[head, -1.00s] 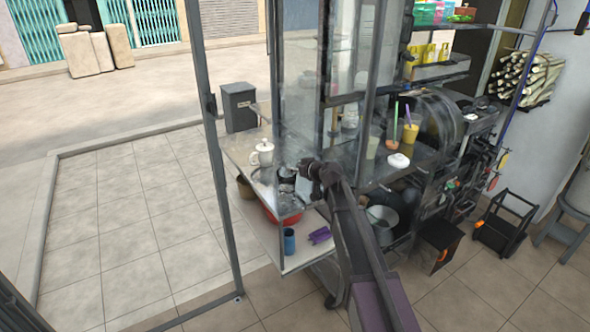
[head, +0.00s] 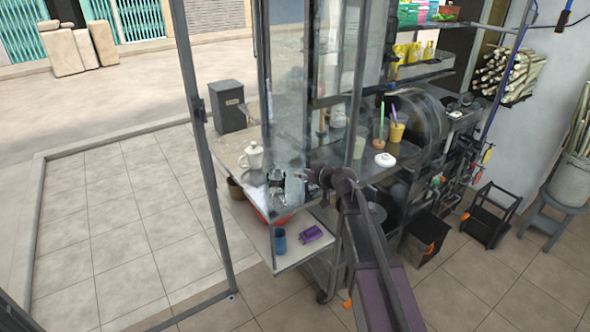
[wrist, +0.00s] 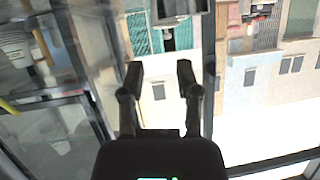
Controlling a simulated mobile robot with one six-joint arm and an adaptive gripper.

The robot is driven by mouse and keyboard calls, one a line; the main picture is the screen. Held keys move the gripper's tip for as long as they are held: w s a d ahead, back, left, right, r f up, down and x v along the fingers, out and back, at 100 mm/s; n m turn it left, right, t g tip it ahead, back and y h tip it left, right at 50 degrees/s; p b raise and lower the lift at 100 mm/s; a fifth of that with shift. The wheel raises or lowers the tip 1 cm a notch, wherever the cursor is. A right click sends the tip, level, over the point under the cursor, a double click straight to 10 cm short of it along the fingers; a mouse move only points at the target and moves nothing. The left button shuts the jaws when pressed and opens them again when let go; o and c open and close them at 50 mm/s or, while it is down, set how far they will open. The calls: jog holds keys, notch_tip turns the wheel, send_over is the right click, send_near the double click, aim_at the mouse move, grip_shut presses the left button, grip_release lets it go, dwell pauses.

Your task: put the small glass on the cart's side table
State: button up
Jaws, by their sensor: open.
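I cannot pick out the small glass with certainty in either view. The cart's side table (head: 233,148) appears to be the pale surface at the cart's left, with a white lidded pot (head: 252,156) on it. My gripper (head: 284,184) is over the front part of that surface, partly blended with dark and whitish shapes there. In the wrist view my gripper (wrist: 159,76) has its two fingers apart, with only distant building fronts seen between them. I see nothing held.
A lower shelf (head: 290,258) holds a blue cup (head: 280,241) and a purple object (head: 311,233). Clear panels and posts (head: 354,130) stand close to my arm. A dark bin (head: 227,106) stands behind the side table. The tiled floor (head: 115,215) at left is clear.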

jog(key=shift+s+d+r, duration=0.25)
jog(key=shift+s+d, duration=0.2)
dwell(0.4)
jog(key=s+d+f+m+g+h, duration=0.2)
jog(key=s+d, duration=0.3)
jog(key=s, duration=0.4)
jog(key=s+d+f+m+g+h, duration=0.3)
jog(key=s+d+f+g+h, duration=0.1)
jog(key=s, duration=0.6)
jog(key=s+d+f+m+g+h, duration=0.2)
jog(key=s+d+f+g+h, duration=0.1)
jog(key=s+d+f, duration=0.2)
jog(key=s+d, duration=0.2)
jog(key=s, duration=0.2)
jog(key=shift+s+d+f+g, duration=0.2)
jog(key=shift+d+g, duration=0.1)
jog(key=shift+g, duration=0.1)
